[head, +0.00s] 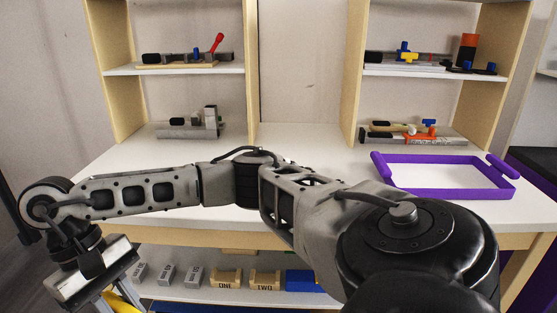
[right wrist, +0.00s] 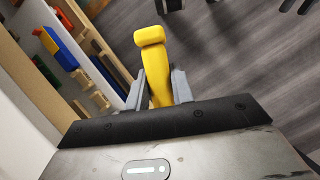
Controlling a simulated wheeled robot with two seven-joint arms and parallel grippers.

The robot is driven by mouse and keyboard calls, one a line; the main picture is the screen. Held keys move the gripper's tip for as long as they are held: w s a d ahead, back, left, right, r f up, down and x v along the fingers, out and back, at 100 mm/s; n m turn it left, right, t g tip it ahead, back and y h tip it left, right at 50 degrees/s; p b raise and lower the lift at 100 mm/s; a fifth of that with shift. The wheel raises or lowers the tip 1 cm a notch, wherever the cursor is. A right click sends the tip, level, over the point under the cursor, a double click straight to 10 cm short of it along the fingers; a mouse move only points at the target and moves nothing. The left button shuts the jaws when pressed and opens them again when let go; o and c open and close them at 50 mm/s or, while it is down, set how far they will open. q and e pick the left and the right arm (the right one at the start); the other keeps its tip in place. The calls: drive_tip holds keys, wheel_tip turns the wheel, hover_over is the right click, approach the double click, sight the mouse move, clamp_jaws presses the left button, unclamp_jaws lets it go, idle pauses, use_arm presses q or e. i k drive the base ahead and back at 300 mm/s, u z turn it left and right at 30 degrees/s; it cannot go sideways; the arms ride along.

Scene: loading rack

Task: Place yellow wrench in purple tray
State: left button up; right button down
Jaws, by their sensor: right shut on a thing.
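My right gripper (right wrist: 158,90) is shut on the yellow wrench (right wrist: 152,50), whose shaft passes between the two fingers and whose thick end points away from the wrist. In the head view my right arm reaches across to the lower left, and a piece of the yellow wrench (head: 125,302) shows at the bottom edge, mostly cut off. The purple tray (head: 445,191) lies on the white tabletop at the right, with raised handles at two ends and a white, empty floor. The wrench is far left of the tray. My left gripper is not in view.
A shelf below the tabletop holds grey blocks (head: 166,274), wooden blocks (head: 265,280) and a blue bin (head: 303,281). Wooden shelves at the back left and right hold tools and small parts. The white tabletop (head: 300,150) between the shelves is clear.

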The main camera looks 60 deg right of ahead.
sight(447, 187)
drive_tip(key=u, duration=0.2)
drive_tip(key=k, duration=1.15)
drive_tip(key=z, duration=1.4)
